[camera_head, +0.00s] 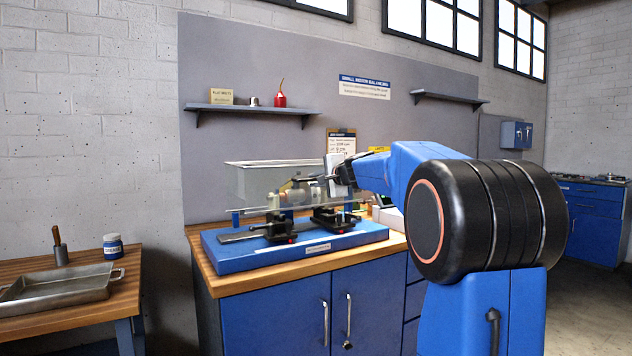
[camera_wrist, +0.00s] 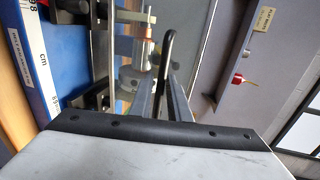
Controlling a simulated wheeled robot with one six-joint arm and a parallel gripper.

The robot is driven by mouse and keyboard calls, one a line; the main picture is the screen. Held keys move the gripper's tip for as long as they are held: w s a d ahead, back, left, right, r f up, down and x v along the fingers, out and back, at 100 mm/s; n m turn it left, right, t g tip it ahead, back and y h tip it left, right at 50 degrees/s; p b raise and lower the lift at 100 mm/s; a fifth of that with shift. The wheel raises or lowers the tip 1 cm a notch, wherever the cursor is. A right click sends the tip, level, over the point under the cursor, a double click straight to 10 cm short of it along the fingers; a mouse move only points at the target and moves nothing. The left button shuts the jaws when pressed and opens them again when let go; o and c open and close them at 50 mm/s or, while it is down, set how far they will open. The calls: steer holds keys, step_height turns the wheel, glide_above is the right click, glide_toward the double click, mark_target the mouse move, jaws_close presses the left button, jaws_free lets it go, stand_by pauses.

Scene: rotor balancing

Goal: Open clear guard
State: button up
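The clear guard (camera_head: 262,182) is a transparent box with pale edges over the rotor on the balancing machine, and it looks lowered. The machine's blue base (camera_head: 290,243) stands on the wooden bench. My gripper (camera_head: 318,181) reaches in from the right at the guard's front, near its upper right part. In the wrist view, a black curved handle (camera_wrist: 168,45) runs down between the two fingers of my gripper (camera_wrist: 162,90). The fingers lie close on both sides of the handle; whether they press on it is not clear. The rotor (camera_wrist: 135,76) shows blurred behind the clear guard.
A shelf (camera_head: 250,109) with a red oil can (camera_head: 280,99) is on the wall behind. A side table at left holds a metal tray (camera_head: 60,287) and a blue-and-white jar (camera_head: 113,246). A clipboard (camera_head: 341,143) is behind my gripper. The air above the guard is free.

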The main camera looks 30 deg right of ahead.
jaws_close()
steer(key=shift+r, duration=0.1)
